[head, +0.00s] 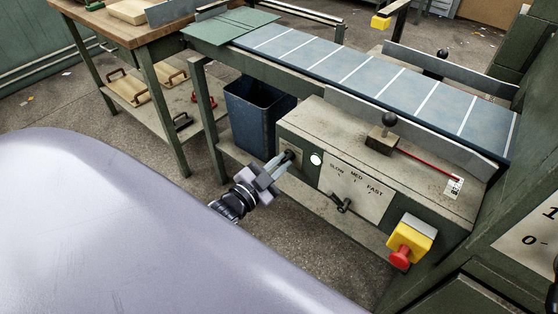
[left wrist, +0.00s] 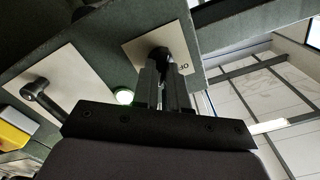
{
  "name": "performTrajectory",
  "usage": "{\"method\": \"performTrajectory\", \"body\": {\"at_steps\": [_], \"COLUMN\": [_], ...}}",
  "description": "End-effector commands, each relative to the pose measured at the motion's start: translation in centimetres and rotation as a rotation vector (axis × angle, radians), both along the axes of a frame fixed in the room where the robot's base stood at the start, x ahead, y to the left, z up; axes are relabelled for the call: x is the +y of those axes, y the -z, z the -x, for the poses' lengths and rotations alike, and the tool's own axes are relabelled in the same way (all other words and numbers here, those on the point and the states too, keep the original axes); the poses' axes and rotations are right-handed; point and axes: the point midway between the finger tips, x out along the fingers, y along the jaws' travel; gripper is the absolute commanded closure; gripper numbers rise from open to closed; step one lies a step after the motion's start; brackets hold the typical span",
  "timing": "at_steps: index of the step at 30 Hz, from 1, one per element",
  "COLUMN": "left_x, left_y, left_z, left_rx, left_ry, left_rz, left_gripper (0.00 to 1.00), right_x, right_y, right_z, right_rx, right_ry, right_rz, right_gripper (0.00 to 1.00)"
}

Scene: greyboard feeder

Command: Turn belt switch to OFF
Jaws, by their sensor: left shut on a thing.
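The belt switch (head: 290,156) is a dark knob on a small pale plate at the left end of the feeder's control box. My left gripper (head: 276,166) reaches it from the front left, with its fingers shut on the knob. In the left wrist view my gripper fingers (left wrist: 165,82) close around the dark switch knob (left wrist: 160,54). The pale switch plate (left wrist: 137,53) shows behind, with small marks partly hidden by the fingers. The knob's exact angle is hard to tell. My right gripper is not in view.
A round white lamp (head: 316,159) sits right of the switch. Farther right are the speed lever (head: 341,204) on its SLOW, MED, FAST plate and a red stop button (head: 400,258) on a yellow box. The blue belt (head: 390,84) runs behind. A blue bin (head: 257,112) stands behind my gripper.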

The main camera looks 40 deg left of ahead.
Motion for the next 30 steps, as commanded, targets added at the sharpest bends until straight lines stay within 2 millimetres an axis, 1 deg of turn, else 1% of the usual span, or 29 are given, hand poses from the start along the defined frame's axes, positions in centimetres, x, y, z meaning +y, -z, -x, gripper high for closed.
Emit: {"method": "performTrajectory", "body": {"at_steps": [1,13,20,30], "left_x": [0.0,0.1,0.2,0.3], "left_y": [-0.3,-0.3,-0.2,-0.1], "left_z": [0.0,0.0,0.0,0.0], "left_rx": [0.006,0.034,0.051,0.077], "left_ry": [0.001,0.000,0.000,0.000], "left_rz": [0.042,0.419,0.636,0.956], "left_gripper": [1.00,1.00,1.00,1.00], "right_x": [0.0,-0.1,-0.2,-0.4], "right_y": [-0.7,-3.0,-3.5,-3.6], "right_z": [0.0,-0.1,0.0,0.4], "right_rx": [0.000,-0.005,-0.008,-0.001], "right_ry": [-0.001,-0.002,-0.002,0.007], "right_rz": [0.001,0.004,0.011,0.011], "right_gripper": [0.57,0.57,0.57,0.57]}}
